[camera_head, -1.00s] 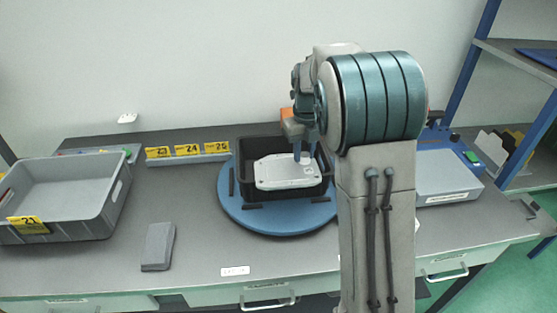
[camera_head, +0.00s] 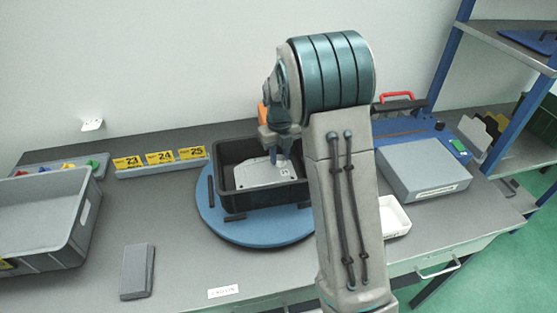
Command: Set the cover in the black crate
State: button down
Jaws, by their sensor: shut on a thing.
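The cover is a flat, light grey plate (camera_head: 262,174) with cut corners, partly hidden behind my arm. It lies within the outline of the black crate (camera_head: 232,201), tilted in the picture, with its lower part below the crate's rim. The crate stands on a round blue turntable (camera_head: 222,226). My gripper (camera_head: 281,153) points down over the crate and is shut on the cover near its right back part. The right end of the crate is hidden by my arm.
A large grey crate (camera_head: 75,232) stands at the left. A dark grey block (camera_head: 137,271) lies on the table. Yellow number tags (camera_head: 159,158) stand behind. At the right are a grey box (camera_head: 424,172), a small white tray (camera_head: 398,219) and a blue-posted shelf (camera_head: 442,70).

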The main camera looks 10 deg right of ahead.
jog(key=shift+f, duration=1.3)
jog(key=c, duration=1.1)
grip_release()
jog(key=shift+f, duration=0.1)
jog(key=shift+c, duration=0.2)
